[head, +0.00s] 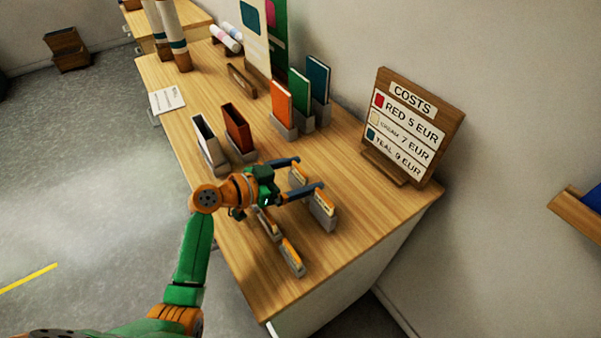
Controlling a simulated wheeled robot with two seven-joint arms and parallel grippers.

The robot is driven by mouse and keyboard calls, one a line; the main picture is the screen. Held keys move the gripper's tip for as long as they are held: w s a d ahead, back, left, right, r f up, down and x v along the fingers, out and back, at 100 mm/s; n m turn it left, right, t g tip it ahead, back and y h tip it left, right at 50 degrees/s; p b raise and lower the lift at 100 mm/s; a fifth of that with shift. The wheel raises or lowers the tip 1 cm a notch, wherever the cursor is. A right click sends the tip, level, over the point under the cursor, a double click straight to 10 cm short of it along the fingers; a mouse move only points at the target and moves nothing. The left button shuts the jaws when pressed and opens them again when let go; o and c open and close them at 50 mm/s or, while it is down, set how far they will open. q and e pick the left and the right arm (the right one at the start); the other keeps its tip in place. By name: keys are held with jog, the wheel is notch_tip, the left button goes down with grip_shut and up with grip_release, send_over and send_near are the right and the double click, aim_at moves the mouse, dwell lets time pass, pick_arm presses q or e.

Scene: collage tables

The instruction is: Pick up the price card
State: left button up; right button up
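Several small cards stand in grey holders near the front end of the wooden table (350,245). One card (298,177) shows between the fingers of my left gripper (308,174). Another card (324,208) is just in front of the lower finger. Two more cards, a partly hidden one (268,224) and a clear one (291,256), stand nearer the front left. Their print is too small to read, so I cannot tell which is the price card. My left gripper is open, its fingers spread, and holds nothing. My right gripper is not in view.
A COSTS board (408,125) stands at the right edge by the wall. Upright orange (281,98), green (300,92) and teal (318,78) items stand behind. Two open holders, white (207,145) and brown (237,130), are left of them. The table's front right is bare.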

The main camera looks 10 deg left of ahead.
pick_arm(q)
jog(key=shift+s+a, duration=0.1)
jog(key=c, duration=1.2)
